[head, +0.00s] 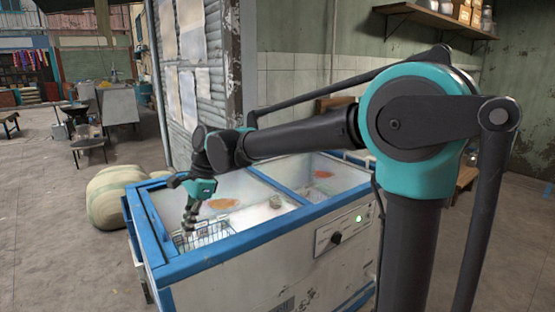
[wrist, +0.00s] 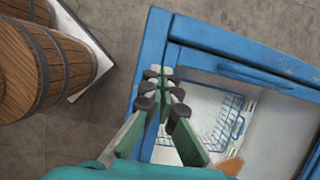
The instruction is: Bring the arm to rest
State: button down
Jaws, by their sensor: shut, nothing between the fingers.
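My arm reaches left across the head view, bent down at the wrist. My gripper (head: 187,222) hangs fingers-down over the left part of a chest freezer (head: 225,258) with a blue rim. In the wrist view my gripper (wrist: 165,92) has its two fingers together with nothing between them. They overlap the freezer's blue rim (wrist: 150,50) and its white inside. How high the fingertips are above the wire basket (head: 212,232) I cannot tell. The basket also shows in the wrist view (wrist: 230,122), to the right of the fingers.
A pale sack (head: 106,197) lies on the floor left of the freezer. Wooden barrels (wrist: 45,68) stand at the left in the wrist view. A corrugated wall (head: 200,85) rises behind the freezer. A shelf (head: 435,18) hangs at the upper right.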

jog(key=w+d+f+n+t, duration=0.2)
jog(key=d+f, duration=0.3)
jog(key=d, duration=0.7)
jog(key=w+d+f+n+t, duration=0.2)
jog(key=d+f, duration=0.2)
jog(key=d, duration=0.7)
jog(key=s+d+f+n+t+h, duration=0.1)
jog(key=s+d+f+n, duration=0.2)
jog(key=d, duration=0.7)
jog(key=s+d+f+n+t+h, duration=0.1)
jog(key=s+d+f+n+h, duration=0.1)
jog(key=s+d+f, duration=0.4)
jog(key=d+f+n, duration=0.1)
jog(key=d, duration=0.3)
jog(key=shift+d+f+h, duration=0.15)
jog(key=shift+d+h, duration=0.05)
jog(key=shift+h, duration=0.1)
